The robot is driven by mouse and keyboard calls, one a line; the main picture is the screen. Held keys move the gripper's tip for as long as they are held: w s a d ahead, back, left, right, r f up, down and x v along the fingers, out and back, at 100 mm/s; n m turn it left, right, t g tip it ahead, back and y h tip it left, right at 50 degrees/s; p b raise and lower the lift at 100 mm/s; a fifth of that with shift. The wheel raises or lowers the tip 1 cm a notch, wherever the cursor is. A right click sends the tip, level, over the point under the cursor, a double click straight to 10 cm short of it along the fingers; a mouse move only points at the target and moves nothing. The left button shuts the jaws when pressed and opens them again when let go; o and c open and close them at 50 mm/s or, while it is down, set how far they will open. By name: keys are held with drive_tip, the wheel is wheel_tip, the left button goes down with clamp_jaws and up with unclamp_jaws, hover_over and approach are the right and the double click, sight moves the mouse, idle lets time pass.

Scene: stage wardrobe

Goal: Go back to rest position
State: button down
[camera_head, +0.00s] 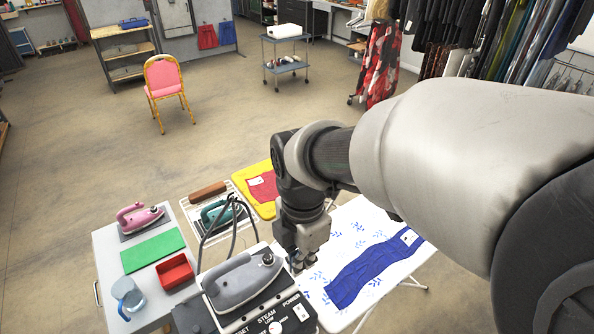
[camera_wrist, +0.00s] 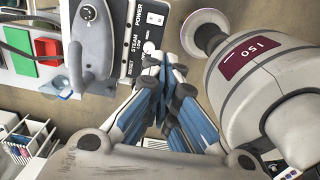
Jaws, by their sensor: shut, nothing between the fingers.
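My gripper (camera_head: 299,266) points down beside the grey iron (camera_head: 241,283), which rests on a black steam station (camera_head: 262,315). Its fingers are together and empty. The wrist view shows the closed fingertips (camera_wrist: 160,64) near the front panel of the steam station (camera_wrist: 143,32), with the grey iron (camera_wrist: 92,45) to their left. I cannot tell whether the fingertips touch the station. My arm reaches in from the right of the head view and hides part of the ironing boards.
A white-blue ironing board (camera_head: 335,252) holds a blue cloth (camera_head: 365,270). A yellow board (camera_head: 243,182) holds a red cloth (camera_head: 262,187). A white cabinet (camera_head: 108,250) carries a pink iron (camera_head: 139,217), red tray (camera_head: 175,271) and jug (camera_head: 128,297). Open floor lies beyond, around a pink chair (camera_head: 163,78).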

drive_tip(key=shift+s+d+r, duration=0.1)
drive_tip(key=shift+d+r, duration=0.05)
drive_tip(key=shift+r, duration=0.65)
